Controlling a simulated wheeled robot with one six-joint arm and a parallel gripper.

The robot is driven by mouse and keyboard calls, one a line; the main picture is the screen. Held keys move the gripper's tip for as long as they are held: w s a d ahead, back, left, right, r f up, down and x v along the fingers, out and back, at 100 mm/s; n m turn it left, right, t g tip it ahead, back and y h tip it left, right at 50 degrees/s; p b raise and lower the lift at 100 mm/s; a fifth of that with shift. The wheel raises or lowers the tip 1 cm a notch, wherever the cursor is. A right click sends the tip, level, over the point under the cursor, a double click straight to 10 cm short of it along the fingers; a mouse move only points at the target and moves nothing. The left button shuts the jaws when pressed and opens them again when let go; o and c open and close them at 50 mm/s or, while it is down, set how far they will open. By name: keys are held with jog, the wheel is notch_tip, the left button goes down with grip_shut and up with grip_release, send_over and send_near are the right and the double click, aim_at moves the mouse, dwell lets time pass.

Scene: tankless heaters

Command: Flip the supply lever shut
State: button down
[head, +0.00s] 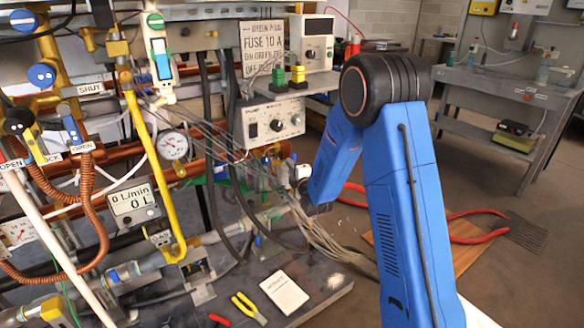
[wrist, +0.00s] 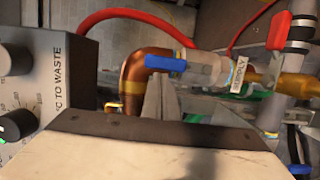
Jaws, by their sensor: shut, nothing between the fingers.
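In the wrist view a white tag reading SUPPLY (wrist: 239,75) hangs on a pipe. Left of it is a clear-grey valve body (wrist: 203,72) with a blue lever (wrist: 165,63). The lever lies roughly along the pipe, its free end over the copper elbow (wrist: 133,75). My gripper (wrist: 160,84) shows as narrow grey fingers, shut and empty. Its tips appear just below the blue lever in the picture; I cannot tell whether they touch. In the head view my blue arm hides most of the gripper and this valve.
A red lever (wrist: 279,30) stands beside a grey vertical pipe at the right. A control box (wrist: 65,80) with dials is close on the left. A red hose (wrist: 120,14) curves behind. In the head view, a dial box (head: 272,121) and several cables crowd the area left of my arm.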

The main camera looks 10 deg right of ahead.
aim_at(295, 158)
jog(key=shift+d, duration=0.15)
jog(key=shift+w+d+r+m+g, duration=0.25)
jog(key=shift+d+m, duration=0.4)
jog(key=shift+m, duration=0.25)
jog(key=shift+w+d+r+m+g, duration=0.15)
jog(key=shift+w+d+m, duration=0.1)
jog(key=shift+d+m, duration=0.5)
jog(key=w+d+f+m+g+y, duration=0.2)
jog(key=d+f+m, duration=0.3)
jog(key=m, duration=0.5)
jog(key=shift+w+d+f+g, duration=0.3)
jog(key=shift+w+d, duration=0.25)
jog(key=shift+d, duration=0.6)
jog(key=shift+f, duration=0.1)
